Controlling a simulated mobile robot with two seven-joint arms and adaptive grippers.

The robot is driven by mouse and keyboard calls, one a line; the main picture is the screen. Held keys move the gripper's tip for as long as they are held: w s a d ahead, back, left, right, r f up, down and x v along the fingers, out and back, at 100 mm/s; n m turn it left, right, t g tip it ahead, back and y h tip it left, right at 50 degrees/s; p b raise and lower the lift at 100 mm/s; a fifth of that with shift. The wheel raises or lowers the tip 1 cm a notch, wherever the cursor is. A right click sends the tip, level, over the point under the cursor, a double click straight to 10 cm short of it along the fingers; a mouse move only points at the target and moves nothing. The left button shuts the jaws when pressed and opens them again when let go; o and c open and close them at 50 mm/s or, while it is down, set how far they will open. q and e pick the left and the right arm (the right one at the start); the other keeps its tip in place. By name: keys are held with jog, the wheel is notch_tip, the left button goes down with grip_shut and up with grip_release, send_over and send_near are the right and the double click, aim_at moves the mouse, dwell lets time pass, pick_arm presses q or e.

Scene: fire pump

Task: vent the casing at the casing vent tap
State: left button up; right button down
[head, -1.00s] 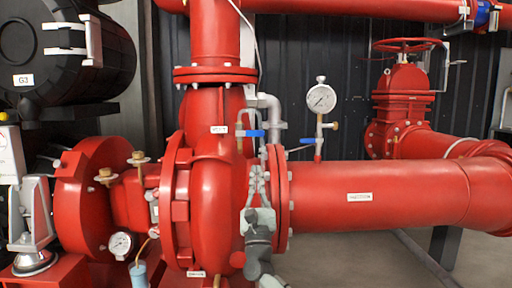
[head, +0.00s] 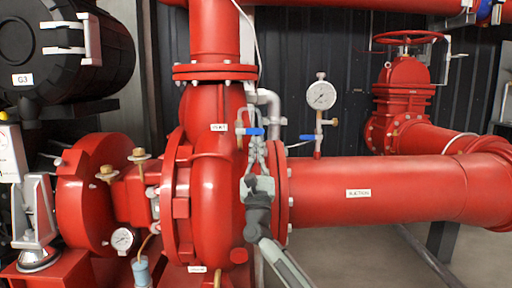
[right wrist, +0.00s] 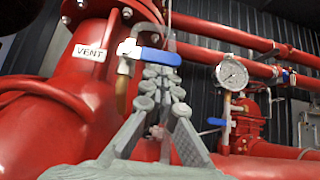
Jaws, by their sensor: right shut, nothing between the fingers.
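The casing vent tap has a blue lever (head: 250,131) on the red pump casing (head: 212,220), beside a white VENT label (head: 218,127). In the right wrist view, the blue lever (right wrist: 160,57) lies roughly level and points right from the tap body. A brass spout (right wrist: 122,95) hangs below the body. My right gripper (head: 256,143) is shut and empty, its fingertips just below the lever. In the right wrist view, the gripper (right wrist: 162,78) sits close under the lever; whether it touches cannot be told. My left gripper is not in view.
A pressure gauge (head: 320,95) with another blue-handled valve stands right of the tap. A grey pipe (head: 270,105) rises behind the gripper. The red suction pipe (head: 400,190) runs right, below a red handwheel valve (head: 405,75). A thin white line passes close above the tap.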

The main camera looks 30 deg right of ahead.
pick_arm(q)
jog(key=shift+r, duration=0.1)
pick_arm(e)
jog(key=shift+s+d+r+n+t+y, duration=0.1)
jog(key=shift+n+t+y, duration=0.25)
jog(key=shift+n+y, duration=0.3)
jog(key=shift+d+r+n+t+y, duration=0.1)
jog(key=shift+n+t+y, duration=0.25)
jog(key=shift+n+y, duration=0.3)
